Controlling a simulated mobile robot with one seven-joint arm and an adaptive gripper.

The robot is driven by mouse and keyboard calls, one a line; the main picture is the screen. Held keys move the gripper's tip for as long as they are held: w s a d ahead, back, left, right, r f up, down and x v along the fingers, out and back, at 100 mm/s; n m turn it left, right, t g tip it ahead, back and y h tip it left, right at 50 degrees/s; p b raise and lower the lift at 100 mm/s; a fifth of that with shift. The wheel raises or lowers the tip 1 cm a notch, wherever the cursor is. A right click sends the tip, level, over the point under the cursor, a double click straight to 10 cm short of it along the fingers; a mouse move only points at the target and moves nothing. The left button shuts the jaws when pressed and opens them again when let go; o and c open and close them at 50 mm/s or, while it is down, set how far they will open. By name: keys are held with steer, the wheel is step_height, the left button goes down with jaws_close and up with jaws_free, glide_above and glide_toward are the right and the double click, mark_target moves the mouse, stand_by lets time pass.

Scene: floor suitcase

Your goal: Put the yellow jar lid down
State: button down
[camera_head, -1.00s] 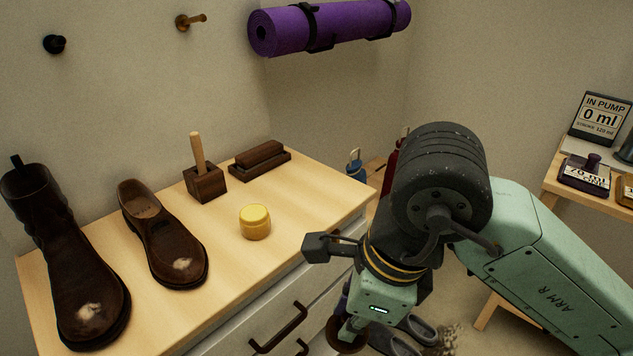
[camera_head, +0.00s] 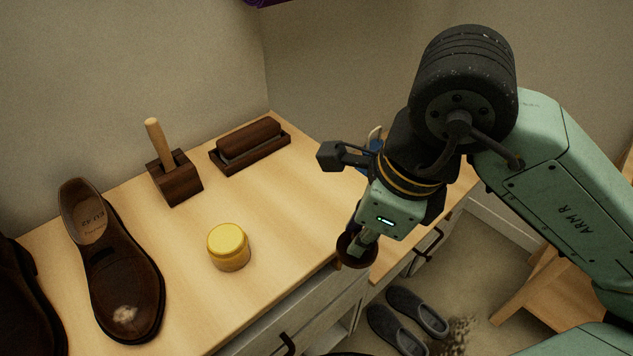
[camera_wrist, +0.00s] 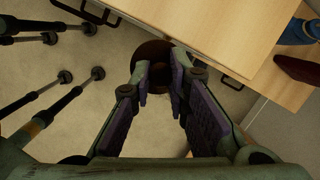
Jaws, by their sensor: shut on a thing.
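The yellow jar (camera_head: 230,255) stands upright on the wooden top. A yellow lid (camera_head: 227,237) appears to sit on it. My gripper (camera_head: 362,240) is to the right of the jar, apart from it, near the front edge of the top. It is shut on a dark brown round thing (camera_head: 345,252), shaped like a shallow cup or dish. In the wrist view this round thing (camera_wrist: 150,53) shows between and beyond the fingertips of my gripper (camera_wrist: 161,78). The fingers hide part of it, and I see no yellow lid in the grip.
Behind the jar are a wooden block with a peg handle (camera_head: 175,178) and a brush on a dark tray (camera_head: 250,147). A brown shoe (camera_head: 120,275) stands left of the jar. Slippers (camera_head: 408,312) lie on the floor below. The wooden top right of the jar is clear.

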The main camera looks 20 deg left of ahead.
steer(key=p, duration=0.3)
glide_above(311, 200)
steer(key=d, duration=0.1)
steer(key=shift+s+f, duration=0.35)
steer(key=shift+f, duration=0.15)
steer(key=shift+w+a+f, duration=0.1)
steer(key=shift+w+f, duration=0.05)
steer(key=x, duration=0.1)
steer(key=p+x, duration=0.1)
steer(key=shift+d+f+p, duration=0.2)
steer(key=shift+f+p, duration=0.1)
steer(key=shift+f, duration=0.5)
steer(key=shift+f+b, duration=0.2)
steer(key=shift+b, duration=0.2)
steer(key=c, duration=1.5)
jaws_free()
steer(key=shift+c, duration=0.2)
steer(key=shift+r, duration=0.1)
